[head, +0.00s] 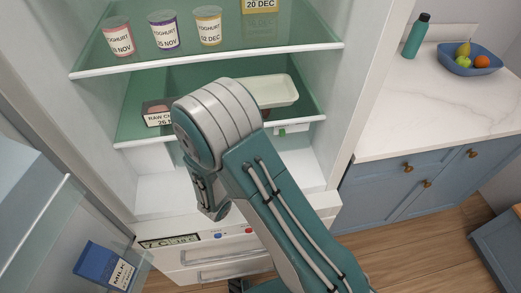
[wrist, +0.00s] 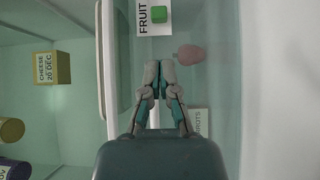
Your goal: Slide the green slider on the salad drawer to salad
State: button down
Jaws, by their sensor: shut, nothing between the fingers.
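The green slider (wrist: 159,14) sits on a white label (wrist: 146,24) at the top of the wrist view. The word FRUIT is printed beside it; no SALAD word shows. The slider also shows in the head view as a small green block (head: 281,132) under the shelf's front edge. The clear salad drawer (wrist: 225,85) fills the middle of the wrist view. My gripper (wrist: 161,65) is shut and empty, its fingertips apart from the slider in the picture, below it. In the head view my arm hides the gripper and much of the drawer.
A pink item (wrist: 191,55) and a partly cut-off label (wrist: 200,122) show through the drawer. A shelf edge (head: 215,57) with yoghurt pots (head: 164,32) runs above. A white tray (head: 270,91) stands behind my arm. The fridge door with milk (head: 103,268) stands open at left.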

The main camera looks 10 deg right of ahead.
aim_at(279, 131)
jog(key=x, duration=0.8)
jog(key=shift+d, duration=0.1)
jog(key=d, duration=0.7)
jog(key=shift+s, duration=0.1)
